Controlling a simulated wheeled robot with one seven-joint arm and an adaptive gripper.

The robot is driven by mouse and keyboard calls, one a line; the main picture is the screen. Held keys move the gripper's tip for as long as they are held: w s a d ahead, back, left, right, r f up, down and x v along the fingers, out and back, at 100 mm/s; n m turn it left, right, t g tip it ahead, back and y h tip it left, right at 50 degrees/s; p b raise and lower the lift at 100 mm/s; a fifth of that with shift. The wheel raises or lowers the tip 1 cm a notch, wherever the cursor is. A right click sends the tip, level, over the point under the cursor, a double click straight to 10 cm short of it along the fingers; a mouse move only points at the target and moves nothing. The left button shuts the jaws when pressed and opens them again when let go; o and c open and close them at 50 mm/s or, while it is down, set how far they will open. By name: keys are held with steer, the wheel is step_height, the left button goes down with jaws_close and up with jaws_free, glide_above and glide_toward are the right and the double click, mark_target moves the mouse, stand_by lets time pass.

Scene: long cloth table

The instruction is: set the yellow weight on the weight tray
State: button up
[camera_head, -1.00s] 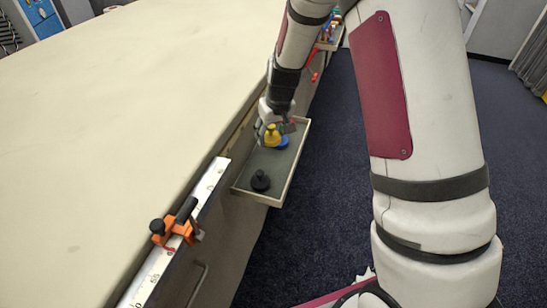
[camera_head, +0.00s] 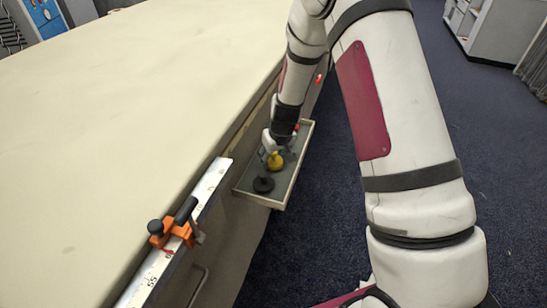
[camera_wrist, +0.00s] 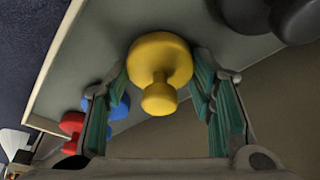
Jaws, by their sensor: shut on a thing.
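The yellow weight (camera_head: 275,161) is a knobbed disc, between the fingers of my gripper (camera_head: 272,150) over the weight tray (camera_head: 281,192). In the wrist view the yellow weight (camera_wrist: 160,58) sits between the two green-padded fingers, knob toward the camera, with the tray floor (camera_wrist: 110,40) behind it. My gripper is shut on it. I cannot tell whether its base touches the tray. The black weight (camera_head: 263,184) stands in the tray's near part, close to the yellow one.
A blue weight (camera_wrist: 119,107) and a red weight (camera_wrist: 72,125) show at the lower left of the wrist view. The tray hangs along the long cloth table's (camera_head: 140,110) side. A ruler rail (camera_head: 205,185) with an orange clamp (camera_head: 172,232) lies on the near table edge.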

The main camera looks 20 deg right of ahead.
steer(key=shift+r, duration=0.1)
steer(key=o, duration=1.6)
